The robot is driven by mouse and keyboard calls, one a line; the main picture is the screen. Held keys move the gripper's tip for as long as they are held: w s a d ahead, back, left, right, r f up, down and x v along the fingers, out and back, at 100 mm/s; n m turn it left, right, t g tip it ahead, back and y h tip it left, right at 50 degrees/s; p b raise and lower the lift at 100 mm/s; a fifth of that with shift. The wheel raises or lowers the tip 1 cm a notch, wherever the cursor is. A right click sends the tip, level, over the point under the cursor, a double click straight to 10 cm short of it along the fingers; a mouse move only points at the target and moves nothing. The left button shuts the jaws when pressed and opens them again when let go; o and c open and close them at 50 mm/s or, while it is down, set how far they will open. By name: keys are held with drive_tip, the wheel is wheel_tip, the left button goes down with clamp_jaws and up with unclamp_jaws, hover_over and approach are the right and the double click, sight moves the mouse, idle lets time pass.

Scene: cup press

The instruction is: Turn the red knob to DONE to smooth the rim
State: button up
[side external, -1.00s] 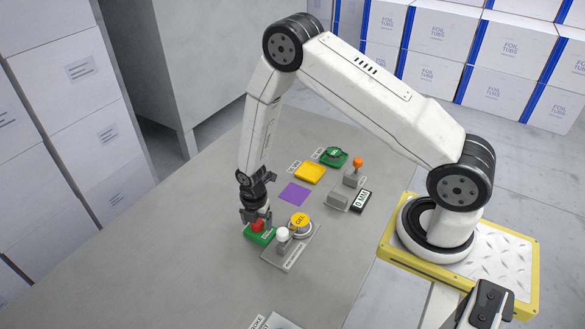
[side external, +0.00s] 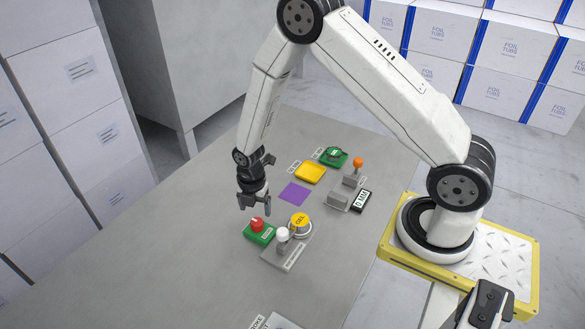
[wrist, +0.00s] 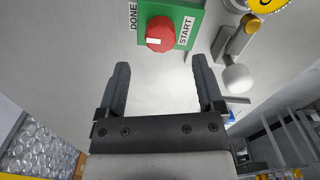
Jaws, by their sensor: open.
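The red knob (side external: 257,224) sits on a green base (side external: 262,238) on the grey table in the side view. In the wrist view the knob (wrist: 160,33) is near the top, with the DONE label (wrist: 134,15) to its left and the START label (wrist: 186,31) to its right. A white mark (wrist: 153,41) shows on the knob, nearer its lower left; I cannot tell exactly which label it points to. My gripper (side external: 254,208) is open and empty, above and apart from the knob. The cup and its rim are not identifiable.
Right beside the green base stand a white-topped lever (side external: 282,238) and a yellow GEL button (side external: 300,220) on a grey plate. Behind lie a purple square (side external: 295,193), a yellow pad (side external: 310,173), and an orange-topped lever (side external: 357,165). The table left of the knob is clear.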

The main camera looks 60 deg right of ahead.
sight(258, 221)
drive_tip(key=shift+r, duration=0.9)
drive_tip(key=shift+s+r+m, duration=0.2)
drive_tip(key=shift+r+m, duration=0.4)
drive_tip(key=shift+r, duration=0.1)
drive_tip(key=s+r+m+t, duration=0.2)
drive_tip(key=s+r+m, duration=1)
drive_tip(key=m, duration=0.7)
wheel_tip(258, 221, up, 3)
drive_tip(key=shift+f+m+t, duration=0.1)
drive_tip(key=shift+m+t, duration=0.2)
drive_tip(key=shift+m, duration=0.1)
